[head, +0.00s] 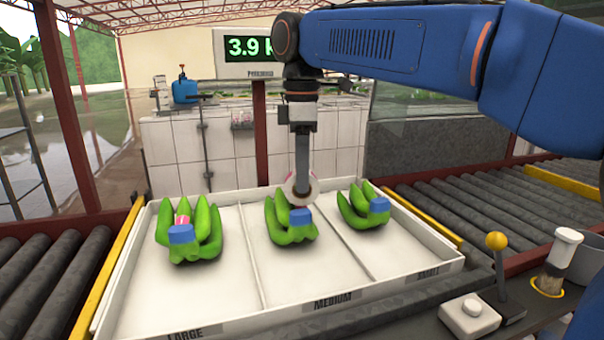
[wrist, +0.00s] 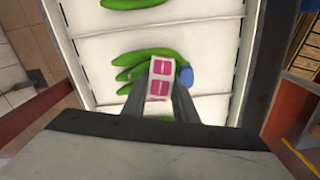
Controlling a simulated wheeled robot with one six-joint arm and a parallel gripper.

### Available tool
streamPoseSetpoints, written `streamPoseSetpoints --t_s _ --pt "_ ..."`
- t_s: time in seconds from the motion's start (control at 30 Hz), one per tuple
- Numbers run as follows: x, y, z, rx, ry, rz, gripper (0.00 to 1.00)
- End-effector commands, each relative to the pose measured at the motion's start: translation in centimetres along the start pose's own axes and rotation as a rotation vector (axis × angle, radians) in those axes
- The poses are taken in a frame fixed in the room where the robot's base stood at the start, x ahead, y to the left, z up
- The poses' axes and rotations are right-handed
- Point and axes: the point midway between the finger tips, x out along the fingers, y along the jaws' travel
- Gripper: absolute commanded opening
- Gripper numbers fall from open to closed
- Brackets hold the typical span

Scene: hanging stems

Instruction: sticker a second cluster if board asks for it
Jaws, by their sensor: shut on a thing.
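My gripper (head: 301,192) points down over the middle banana cluster (head: 288,228), in the MEDIUM compartment. It is shut on a white sticker roll (head: 313,186) with pink labels, which also shows between the fingers in the wrist view (wrist: 160,72). I cannot tell whether the roll touches the bananas. The left cluster (head: 206,234), in the LARGE compartment, carries a pink-and-white sticker (head: 182,218). The right cluster (head: 354,208) shows no sticker on its visible side. Each cluster has a blue wrap at its cut end. The board (head: 248,50) reads "3.9 k", its right part hidden by my arm.
The white divided tray (head: 240,262) holds the clusters, with roller conveyors on its left (head: 45,280) and right (head: 450,212). A yellow-knobbed lever (head: 497,262), a button box (head: 468,315) and a white-capped cylinder (head: 557,262) stand at the front right.

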Motion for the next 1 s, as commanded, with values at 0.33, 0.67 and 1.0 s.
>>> streamPoseSetpoints --t_s 0.33,0.67,1.0 --pt "-2.9 0.0 0.0 0.000 0.002 0.003 0.00" --pt "-5.6 0.0 0.0 0.000 0.002 0.003 0.00" --pt "-8.2 0.0 0.0 0.000 0.002 0.003 0.00"
